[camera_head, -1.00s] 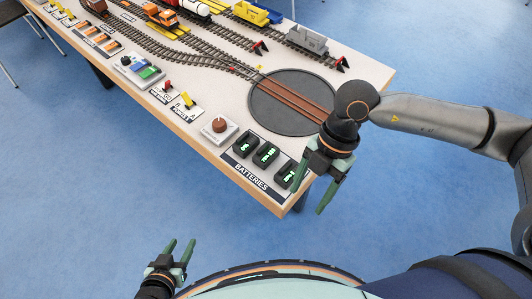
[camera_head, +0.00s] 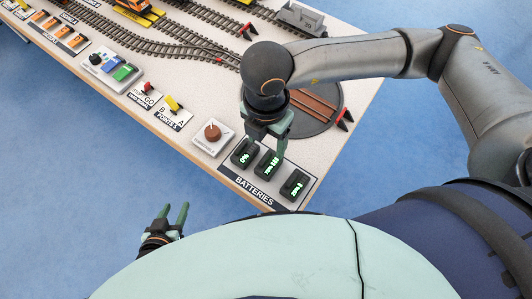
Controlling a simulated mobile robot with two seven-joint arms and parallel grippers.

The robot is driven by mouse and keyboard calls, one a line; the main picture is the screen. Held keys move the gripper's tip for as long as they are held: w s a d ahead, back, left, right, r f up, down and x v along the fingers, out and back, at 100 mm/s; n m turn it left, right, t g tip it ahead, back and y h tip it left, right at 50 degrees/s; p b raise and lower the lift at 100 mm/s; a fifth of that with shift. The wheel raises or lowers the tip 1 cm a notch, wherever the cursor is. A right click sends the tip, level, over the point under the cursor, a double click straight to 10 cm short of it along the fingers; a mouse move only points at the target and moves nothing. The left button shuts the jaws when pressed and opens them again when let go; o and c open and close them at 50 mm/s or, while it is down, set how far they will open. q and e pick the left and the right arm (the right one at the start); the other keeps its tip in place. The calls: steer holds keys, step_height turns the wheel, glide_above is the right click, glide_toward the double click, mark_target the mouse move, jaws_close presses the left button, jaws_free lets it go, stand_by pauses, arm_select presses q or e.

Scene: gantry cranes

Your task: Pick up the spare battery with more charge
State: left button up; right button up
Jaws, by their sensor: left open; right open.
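Three black batteries with small green lit displays sit in a row on the batteries panel (camera_head: 254,192) at the table's near corner: a left battery (camera_head: 244,154), a middle battery (camera_head: 267,165) and a right battery (camera_head: 294,185). The display writing is too small to read surely. My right gripper (camera_head: 264,140) is open and empty, pointing down over the left and middle batteries; I cannot tell its exact height above them. My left gripper (camera_head: 174,213) is open and empty, low beside the table's near edge.
A brown round knob (camera_head: 212,132) on a white plate is left of the batteries. The turntable (camera_head: 318,112) lies behind them, partly hidden by my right arm. Small levers (camera_head: 172,103) and a control box (camera_head: 112,68) line the front edge, with tracks behind.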

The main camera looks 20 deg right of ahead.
glide_above(270, 162)
steer(key=f, duration=0.3)
steer(key=a+f, duration=0.1)
steer(key=f, duration=0.1)
steer(key=shift+s, duration=0.15)
steer(key=shift+w+d+f+p, duration=0.1)
steer(key=shift+d+f, duration=0.05)
steer(key=shift+f, duration=0.75)
steer(key=shift+w+d+f+p, duration=0.1)
steer(key=shift+d+f, duration=0.05)
steer(key=shift+f, duration=0.75)
steer(key=shift+d+f+p, duration=0.1)
steer(key=shift+d+f, duration=0.05)
steer(key=shift+f, duration=0.75)
steer(key=shift+c, duration=0.3)
jaws_close()
